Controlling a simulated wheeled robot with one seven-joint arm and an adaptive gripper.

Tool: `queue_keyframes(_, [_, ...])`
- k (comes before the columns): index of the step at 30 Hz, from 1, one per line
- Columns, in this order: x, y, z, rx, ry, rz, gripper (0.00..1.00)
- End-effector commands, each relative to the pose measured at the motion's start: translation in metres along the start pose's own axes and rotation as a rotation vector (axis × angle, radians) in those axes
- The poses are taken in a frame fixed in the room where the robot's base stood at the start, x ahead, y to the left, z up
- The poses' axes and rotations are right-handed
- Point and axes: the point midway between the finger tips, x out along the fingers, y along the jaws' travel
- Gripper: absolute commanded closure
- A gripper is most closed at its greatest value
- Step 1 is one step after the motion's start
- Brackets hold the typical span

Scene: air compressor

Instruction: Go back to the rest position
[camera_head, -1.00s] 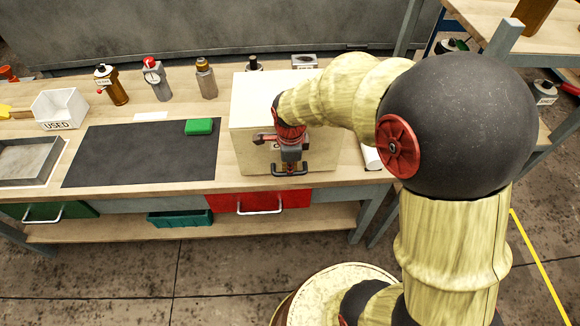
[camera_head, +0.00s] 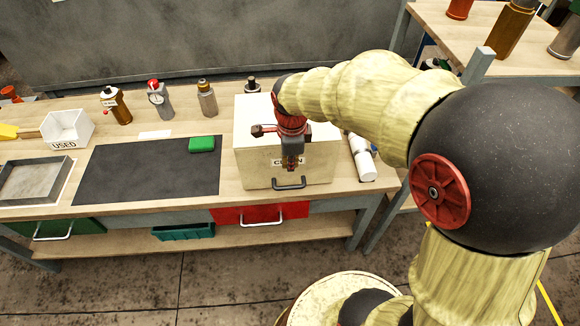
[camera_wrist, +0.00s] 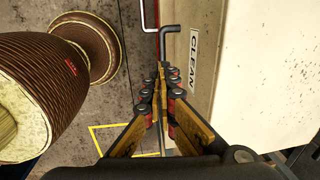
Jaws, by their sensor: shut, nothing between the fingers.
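My gripper (camera_head: 291,166) points down in front of the cream box marked CLEAN (camera_head: 250,140), which stands on the workbench. The gripper covers part of the label. In the wrist view, the fingers (camera_wrist: 161,75) are shut and empty, beside the box's front face (camera_wrist: 228,60). The dark bar handle (camera_head: 289,185) of the box lies just below the gripper in the head view. The handle also shows beyond the fingertips in the wrist view (camera_wrist: 164,40). I cannot tell whether the fingers touch it.
A red drawer (camera_head: 255,214) is below. A shelf (camera_head: 450,45) stands at right.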

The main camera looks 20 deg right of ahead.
Motion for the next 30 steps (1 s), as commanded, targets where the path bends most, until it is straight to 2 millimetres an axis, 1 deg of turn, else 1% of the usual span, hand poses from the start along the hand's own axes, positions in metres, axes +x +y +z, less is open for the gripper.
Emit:
queue_keyframes(3, [-0.006, 0.001, 0.0, 0.0, 0.0, 0.001, 1.0])
queue_keyframes(10, [-0.007, 0.001, 0.0, -0.007, 0.0, 0.001, 1.0])
queue_keyframes(14, [-0.007, 0.001, 0.0, -0.102, 0.0, 0.002, 1.0])
queue_keyframes(17, [-0.006, 0.004, 0.0, -0.272, 0.0, 0.009, 1.0])
queue_keyframes(19, [-0.001, 0.014, -0.003, -0.427, -0.001, 0.03, 1.0])
queue_keyframes(22, [-0.003, 0.029, -0.006, -0.66, -0.008, 0.047, 1.0])
queue_keyframes(26, [-0.018, 0.049, -0.01, -0.963, -0.018, 0.037, 1.0])
queue_keyframes(30, [-0.043, 0.071, -0.014, -1.284, -0.016, -0.007, 1.0])
